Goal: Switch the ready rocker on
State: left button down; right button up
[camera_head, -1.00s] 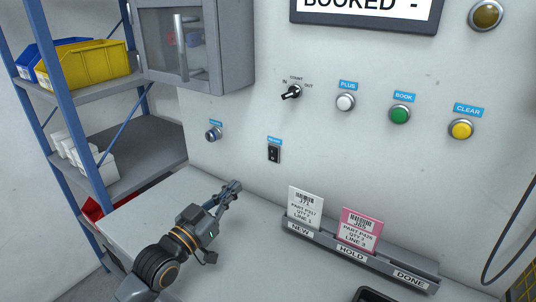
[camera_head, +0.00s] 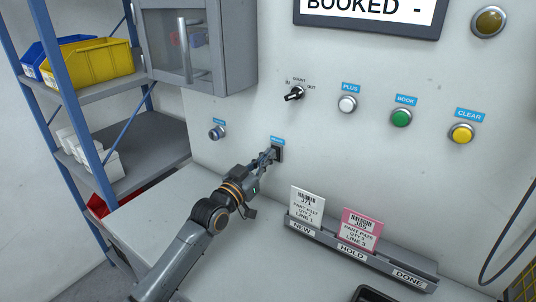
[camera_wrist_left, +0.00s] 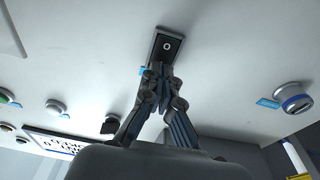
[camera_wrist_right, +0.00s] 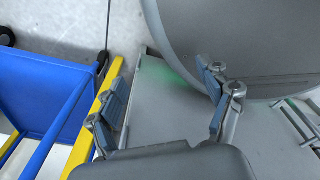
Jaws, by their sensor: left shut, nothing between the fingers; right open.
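The ready rocker (camera_head: 278,153) is a small black switch in a dark frame on the pale wall panel, under a blue label. In the left wrist view the rocker (camera_wrist_left: 167,45) shows a white "O" on its visible end; its other end is hidden behind my fingers. My left gripper (camera_head: 268,158) is shut and empty, its tips at the rocker. In the left wrist view the closed fingertips (camera_wrist_left: 160,72) overlap the rocker's label end; I cannot tell whether they press it. My right gripper (camera_wrist_right: 168,95) is open and empty, away from the panel.
A key-like knob (camera_head: 217,132) is left of the rocker, and a selector (camera_head: 294,93) is above it. White, green and yellow buttons (camera_head: 401,118) are to the right. A card rack (camera_head: 360,256) stands below right. A grey cabinet (camera_head: 215,45) hangs upper left.

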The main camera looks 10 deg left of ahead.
pick_arm(q)
jog(key=shift+w+d, duration=0.1)
jog(key=shift+w, duration=0.15)
jog(key=r+p, duration=0.1)
jog(key=p, duration=0.1)
jog(key=shift+w+r+g+p, duration=0.1)
jog(key=shift+w+g+p, duration=0.1)
jog(key=shift+g+p, duration=0.1)
jog(key=shift+d+f+b, duration=0.1)
jog(key=shift+f+b, duration=0.35)
jog(key=shift+b, duration=0.05)
jog(key=shift+s, duration=0.1)
